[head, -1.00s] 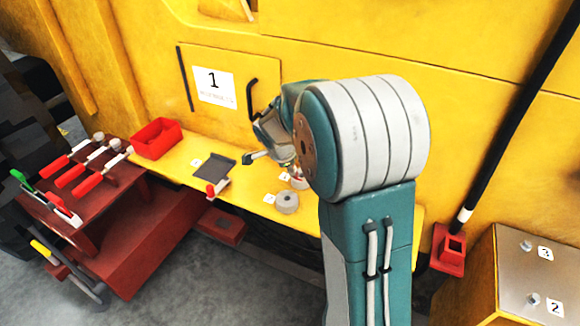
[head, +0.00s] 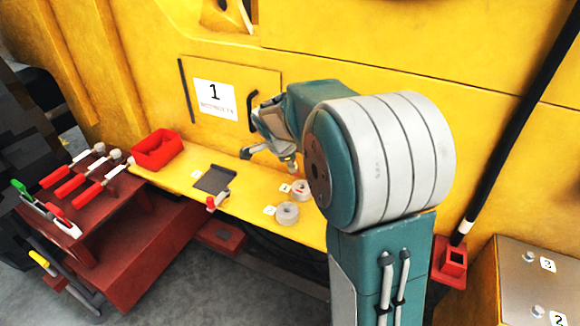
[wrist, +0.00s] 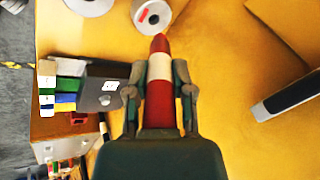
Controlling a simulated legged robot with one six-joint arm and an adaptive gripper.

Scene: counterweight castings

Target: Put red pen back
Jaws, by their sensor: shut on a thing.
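My gripper (wrist: 160,95) is shut on a red pen (wrist: 159,68) with a broad cream band, seen in the wrist view. The pen's red tapered end points away from the gripper, toward a grey ring-shaped casting (wrist: 146,22) with a red mark on it. The tip shows close to this casting's edge; I cannot tell whether they touch. In the head view my gripper (head: 284,155) is over the yellow ledge, just above and left of the marked casting (head: 301,189). My arm hides part of the ledge on the right.
A second grey casting (head: 287,213) sits nearer the ledge's front edge. A dark grey plate (head: 214,178) and an open red bin (head: 158,147) are farther left. Red-handled tools (head: 70,187) lie on a dark red stand. A black pole (head: 516,130) leans at right.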

